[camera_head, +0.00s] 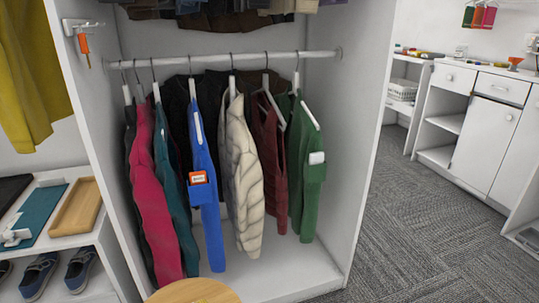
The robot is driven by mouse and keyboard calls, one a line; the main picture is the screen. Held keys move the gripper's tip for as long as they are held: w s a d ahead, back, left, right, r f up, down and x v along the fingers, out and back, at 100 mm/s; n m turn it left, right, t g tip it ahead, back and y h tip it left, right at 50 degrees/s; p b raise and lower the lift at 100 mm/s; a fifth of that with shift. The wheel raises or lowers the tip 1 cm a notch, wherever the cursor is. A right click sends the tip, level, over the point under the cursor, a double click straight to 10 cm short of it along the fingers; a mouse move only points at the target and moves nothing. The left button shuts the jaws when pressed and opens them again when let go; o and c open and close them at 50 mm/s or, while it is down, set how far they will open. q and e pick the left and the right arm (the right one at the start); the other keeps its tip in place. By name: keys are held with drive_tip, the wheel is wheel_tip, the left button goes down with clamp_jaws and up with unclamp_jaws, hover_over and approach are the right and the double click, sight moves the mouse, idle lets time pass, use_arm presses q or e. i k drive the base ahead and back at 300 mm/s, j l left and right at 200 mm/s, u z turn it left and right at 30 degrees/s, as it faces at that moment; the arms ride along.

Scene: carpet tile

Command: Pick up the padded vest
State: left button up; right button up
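Several garments hang side by side from a rail inside the white wardrobe. A cream, quilted garment (240,180) looks padded and hangs near the middle. A dark red garment (270,155) hangs just right of it and also looks quilted. A pink, puffy garment (156,200) hangs at the left. They hang edge-on and overlap, so I cannot tell for sure which one is the padded vest. Neither of my grippers is in view.
The blue garment (206,170) and green garment (308,190) hang on the white rail (215,61). Wardrobe walls (365,110) close both sides. A round wooden top (195,292) stands in front. Carpet (420,240) is clear at right; a shoe shelf (60,241) is at left.

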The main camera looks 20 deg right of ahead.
sight(268, 126)
drive_tip(key=l+u, duration=0.1)
drive_tip(key=l, duration=1.05)
drive_tip(key=k+l+u, duration=0.1)
drive_tip(key=l, duration=1)
